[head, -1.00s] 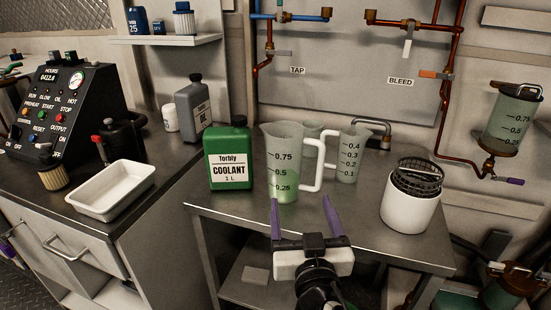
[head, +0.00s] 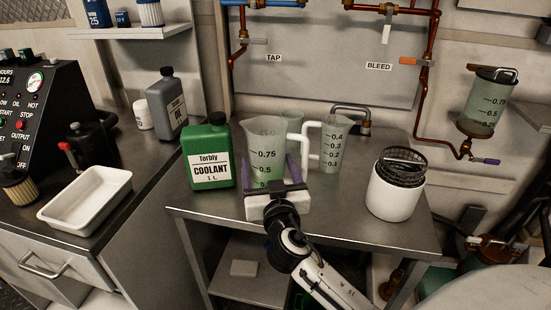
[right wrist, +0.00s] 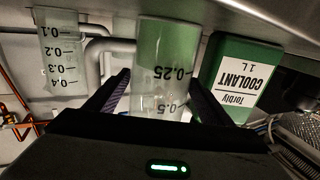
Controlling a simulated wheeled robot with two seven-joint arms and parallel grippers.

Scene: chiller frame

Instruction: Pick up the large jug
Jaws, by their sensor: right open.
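The large jug (head: 266,152) is a clear measuring jug with green liquid low inside and a white handle at its right. It stands upright on the metal table. It also shows in the right wrist view (right wrist: 163,65), where the picture is upside down. My right gripper (head: 270,166) is open, with its purple fingers on either side of the jug's lower body. In the right wrist view my right gripper (right wrist: 158,80) has the jug between its fingers; I cannot tell whether they touch it. My left gripper is not in view.
The green coolant bottle (head: 208,155) stands close left of the jug. A smaller measuring jug (head: 334,147) stands to the right, near the large jug's handle. A white pot with a black basket (head: 392,196) is further right. A metal tap spout (head: 362,120) is behind.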

